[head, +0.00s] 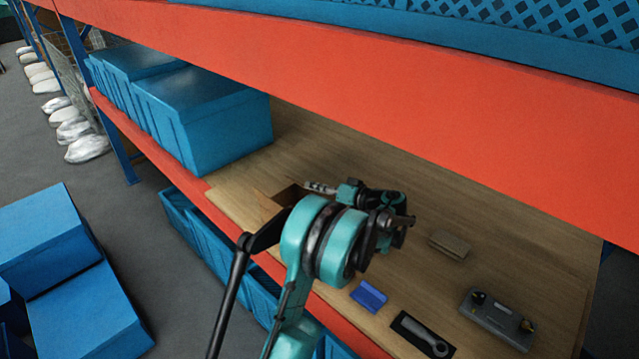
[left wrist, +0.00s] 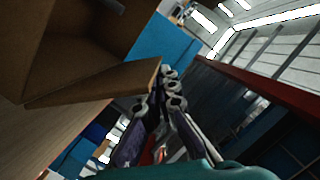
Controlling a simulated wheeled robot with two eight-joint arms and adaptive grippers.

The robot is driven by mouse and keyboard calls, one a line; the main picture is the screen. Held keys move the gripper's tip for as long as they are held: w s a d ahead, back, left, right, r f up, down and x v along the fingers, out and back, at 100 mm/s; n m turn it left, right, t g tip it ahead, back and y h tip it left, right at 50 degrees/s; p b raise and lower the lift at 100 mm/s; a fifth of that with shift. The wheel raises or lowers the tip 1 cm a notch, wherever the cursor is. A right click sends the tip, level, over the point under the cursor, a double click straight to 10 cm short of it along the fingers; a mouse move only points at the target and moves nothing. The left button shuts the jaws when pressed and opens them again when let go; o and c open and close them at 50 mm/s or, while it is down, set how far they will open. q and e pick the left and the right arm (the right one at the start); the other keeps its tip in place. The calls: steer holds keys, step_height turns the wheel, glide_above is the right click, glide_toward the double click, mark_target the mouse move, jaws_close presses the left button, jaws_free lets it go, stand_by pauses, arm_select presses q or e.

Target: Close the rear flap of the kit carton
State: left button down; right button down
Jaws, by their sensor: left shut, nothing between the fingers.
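The brown kit carton (head: 284,196) stands on the wooden shelf, mostly hidden behind my left arm in the head view. In the left wrist view the carton (left wrist: 65,45) is open at the upper left, with its dark inside showing. One flap (left wrist: 95,86) sticks out from it toward my fingers. I cannot tell for certain which flap this is. My left gripper (head: 311,187) is beside the carton, shut and empty. In the left wrist view its fingertips (left wrist: 170,78) are close to the flap's outer end; I cannot tell whether they touch. My right gripper is not in view.
Blue lidded bins (head: 205,115) stand on the shelf behind the carton. An orange beam (head: 400,100) runs above the shelf. A brown block (head: 450,245), a blue item (head: 368,295), a black tray (head: 422,335) and a grey device (head: 497,318) lie to the right. Bare shelf lies between.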

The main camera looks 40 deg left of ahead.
arm_select(q)
steer(key=shift+s+a+f+n+t+b, duration=0.1)
steer(key=shift+s+f+n+t+b, duration=0.1)
steer(key=shift+s+f+n, duration=0.3)
steer(key=shift+s+f+n+t+b, duration=0.2)
steer(key=shift+s+n, duration=0.1)
steer(key=shift+n, duration=0.4)
arm_select(e)
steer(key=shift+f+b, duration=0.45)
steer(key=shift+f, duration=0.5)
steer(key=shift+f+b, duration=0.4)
steer(key=shift+b, duration=0.05)
arm_select(q)
steer(key=s+f+n, duration=0.1)
steer(key=f+n+t, duration=0.1)
steer(key=f+n, duration=0.1)
steer(key=shift+s+h, duration=0.4)
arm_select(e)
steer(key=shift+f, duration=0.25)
arm_select(q)
steer(key=shift+f, duration=0.1)
